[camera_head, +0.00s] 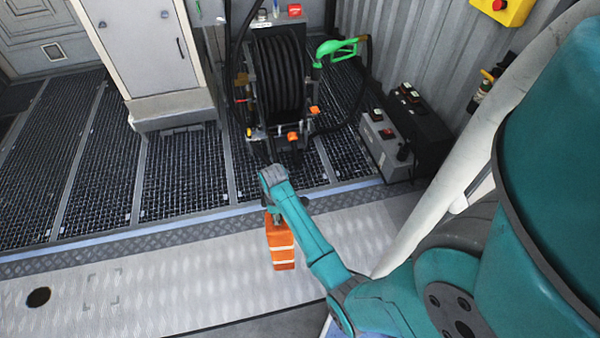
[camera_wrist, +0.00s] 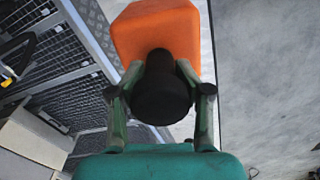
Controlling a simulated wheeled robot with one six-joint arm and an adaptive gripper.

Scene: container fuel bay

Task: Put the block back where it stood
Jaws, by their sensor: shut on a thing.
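The block (camera_head: 281,246) is orange with white bands and hangs below my wrist over the light tread plate in the head view. Its orange body (camera_wrist: 157,30) fills the top middle of the wrist view, with a black round knob (camera_wrist: 160,95) on its near end. My gripper (camera_wrist: 161,90) has one finger on each side of the knob and is shut on it. In the head view my gripper (camera_head: 274,211) is mostly hidden by my wrist. Whether the block touches the floor cannot be told. Faint corner marks (camera_head: 102,289) outline a small empty square on the plate at left.
A dark round hole (camera_head: 38,297) lies left of the corner marks. A hose reel (camera_head: 277,80) with a green nozzle (camera_head: 336,48) stands behind on the grating. Grey and black boxes (camera_head: 390,140) stand right of it. The plate between block and marks is clear.

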